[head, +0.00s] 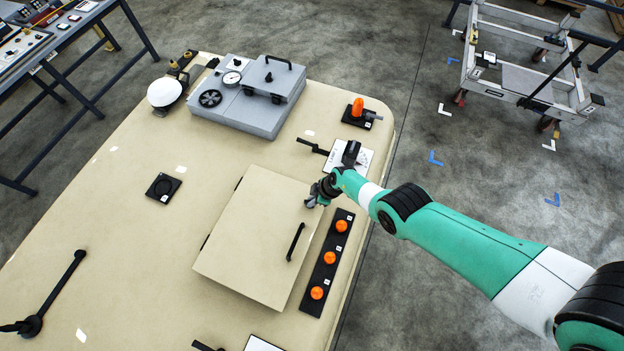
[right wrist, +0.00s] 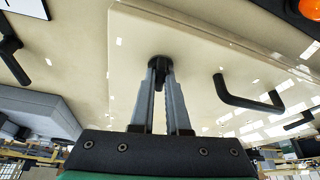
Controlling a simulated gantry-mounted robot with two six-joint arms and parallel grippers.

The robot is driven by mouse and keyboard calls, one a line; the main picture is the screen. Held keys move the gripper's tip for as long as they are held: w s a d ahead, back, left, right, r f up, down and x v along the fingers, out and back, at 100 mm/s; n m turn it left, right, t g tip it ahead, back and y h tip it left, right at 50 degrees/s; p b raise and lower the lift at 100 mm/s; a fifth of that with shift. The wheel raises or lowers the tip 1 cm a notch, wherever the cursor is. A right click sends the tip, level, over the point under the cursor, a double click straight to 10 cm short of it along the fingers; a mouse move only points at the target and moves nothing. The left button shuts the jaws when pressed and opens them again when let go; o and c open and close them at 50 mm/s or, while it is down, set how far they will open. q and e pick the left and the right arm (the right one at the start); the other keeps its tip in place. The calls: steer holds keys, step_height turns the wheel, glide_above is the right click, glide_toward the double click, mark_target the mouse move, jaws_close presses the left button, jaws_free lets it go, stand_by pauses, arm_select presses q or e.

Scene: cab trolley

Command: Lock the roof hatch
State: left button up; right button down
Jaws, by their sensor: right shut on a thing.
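The roof hatch (head: 250,225) is a square beige panel lying flat on the beige roof, with a black bar handle (head: 295,242) along its right side. My right gripper (head: 314,199) is at the hatch's upper right corner. In the right wrist view its two grey fingers (right wrist: 160,85) are shut on a small black knob (right wrist: 159,62) at the hatch panel. The hatch handle (right wrist: 248,98) stands to the right of the fingers there, apart from them. The knob is mostly hidden by my gripper in the head view. My left gripper is not in view.
A black strip with orange domes (head: 329,258) runs right of the hatch. A grey box unit (head: 245,115), a black lever (head: 312,146) and an orange lamp (head: 357,107) stand beyond. Another black lever (head: 60,285) is at lower left. The roof left of the hatch is mostly clear.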

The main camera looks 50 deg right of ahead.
steer(key=shift+m+h+p, duration=0.4)
steer(key=shift+m, duration=0.8)
steer(key=shift+t, duration=0.3)
steer(key=c, duration=0.9)
jaws_free()
